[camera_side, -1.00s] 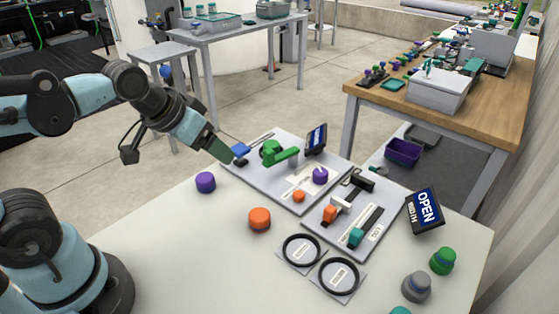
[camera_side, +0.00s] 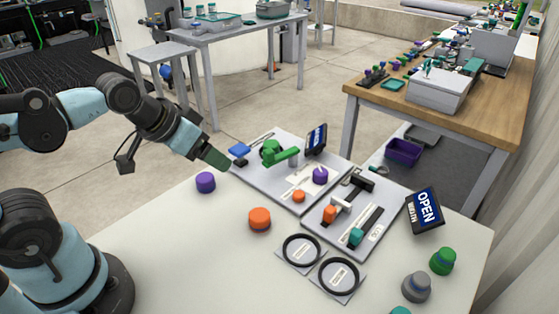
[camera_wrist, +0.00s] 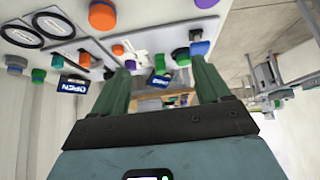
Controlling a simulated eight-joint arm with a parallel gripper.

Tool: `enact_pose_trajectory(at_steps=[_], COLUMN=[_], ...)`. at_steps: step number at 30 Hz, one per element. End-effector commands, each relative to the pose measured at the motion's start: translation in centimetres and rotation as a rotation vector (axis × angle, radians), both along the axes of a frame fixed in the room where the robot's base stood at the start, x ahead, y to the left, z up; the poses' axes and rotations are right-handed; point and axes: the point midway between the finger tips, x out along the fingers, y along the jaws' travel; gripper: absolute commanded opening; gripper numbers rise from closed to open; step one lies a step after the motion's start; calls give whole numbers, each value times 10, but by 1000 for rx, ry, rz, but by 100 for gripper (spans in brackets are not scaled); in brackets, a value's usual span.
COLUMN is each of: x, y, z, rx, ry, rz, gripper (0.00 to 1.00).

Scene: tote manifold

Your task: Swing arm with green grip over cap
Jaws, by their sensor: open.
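The swing arm with the green grip (camera_side: 284,156) stands on the far grey panel (camera_side: 265,189). Its green grip also shows in the wrist view (camera_wrist: 181,57). A purple cap (camera_side: 320,175) and a small orange cap (camera_side: 299,196) sit on the same panel, to the right of the swing arm; I cannot tell which one the task means. My gripper (camera_side: 225,166) is at the panel's left edge, left of the swing arm and apart from it. In the wrist view my gripper's two green fingers (camera_wrist: 160,80) are open, with nothing held between them.
Blue block (camera_side: 240,149) lies on the panel near my gripper. Loose purple (camera_side: 205,182) and orange (camera_side: 259,219) caps stand on the white table. A second panel (camera_side: 318,224) with sliders, two black rings (camera_side: 301,250) and an OPEN sign (camera_side: 425,208) lie right. The front-left table is clear.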

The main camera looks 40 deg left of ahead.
Motion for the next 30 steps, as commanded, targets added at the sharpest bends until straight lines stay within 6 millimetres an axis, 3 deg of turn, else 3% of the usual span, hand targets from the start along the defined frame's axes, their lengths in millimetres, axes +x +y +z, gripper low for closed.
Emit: enact_pose_trajectory(at_steps=[12,17,18,30], x=[0,4,7,78], y=[0,0,0,-2], z=[0,3,6,41], rx=[0,1,3,19], ry=[0,8,15,171], rz=[0,-5,-9,-123], gripper=[76,53,49,49])
